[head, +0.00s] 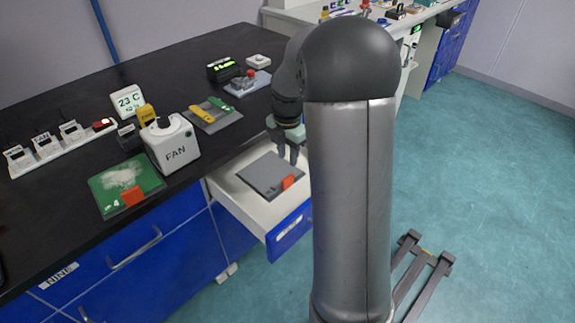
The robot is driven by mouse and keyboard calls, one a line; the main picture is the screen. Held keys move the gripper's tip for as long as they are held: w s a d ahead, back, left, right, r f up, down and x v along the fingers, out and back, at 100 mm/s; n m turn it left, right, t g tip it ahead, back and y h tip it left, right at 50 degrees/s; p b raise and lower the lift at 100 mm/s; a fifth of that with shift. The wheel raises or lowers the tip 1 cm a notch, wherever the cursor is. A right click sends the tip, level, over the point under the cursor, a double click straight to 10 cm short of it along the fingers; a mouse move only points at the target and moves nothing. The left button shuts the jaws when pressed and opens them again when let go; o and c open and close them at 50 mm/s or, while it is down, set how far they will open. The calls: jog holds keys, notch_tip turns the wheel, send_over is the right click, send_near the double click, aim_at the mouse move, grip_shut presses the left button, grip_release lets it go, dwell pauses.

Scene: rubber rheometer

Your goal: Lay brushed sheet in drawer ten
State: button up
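A grey sheet (268,174) with an orange tab (288,182) lies flat inside an open white drawer (243,206) with a blue front. The label on the drawer front is too small to read. My gripper (287,158) points down over the back right part of the drawer, above the sheet's far side and apart from the orange tab. My arm hides the drawer's right side. A green sheet (113,180) marked 4, with white powder and an orange tab, lies on the black bench.
On the bench (60,236) stand a white FAN unit (172,143), a 23 C display (128,102), a row of labelled switches (45,146) and a grey mat (213,115) with yellow and green tools. Drawer NINE (135,262) is closed at left. Open floor lies right.

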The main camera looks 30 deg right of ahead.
jog(key=s+a+r+m, duration=0.1)
jog(key=s+a+m, duration=0.6)
jog(key=s+m, duration=0.4)
jog(key=s+a+r+m, duration=0.1)
jog(key=s+a+m, duration=0.6)
jog(key=s+m, duration=0.3)
jog(key=s, duration=0.3)
jog(key=shift+s+r+m, duration=0.35)
jog(key=shift+m, duration=0.05)
